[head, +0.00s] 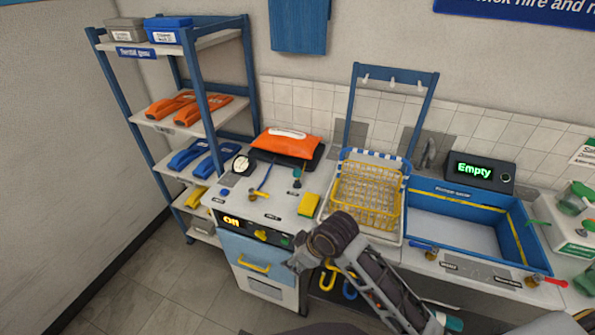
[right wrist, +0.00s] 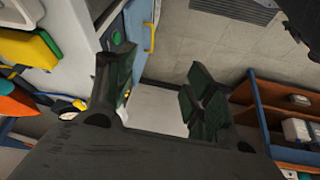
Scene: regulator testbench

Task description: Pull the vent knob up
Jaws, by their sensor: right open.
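The test bench (head: 275,212) has a white top with a round gauge (head: 243,163), a blue and yellow lever (head: 264,183), a small blue knob (head: 224,191) and a dark, green-tipped fitting (head: 297,176). The labels are too small to read, so I cannot tell which part is the vent knob. My right gripper (head: 297,263) is in front of the bench's right front corner, below the top and apart from the knobs. My left gripper is not in view.
A yellow sponge (head: 309,204) and an orange bag (head: 287,143) are on the bench. A yellow wire basket (head: 366,194) and a blue tray (head: 411,216) stand to the right. A blue-framed shelf (head: 206,100) stands left. The floor (head: 150,280) in front is clear.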

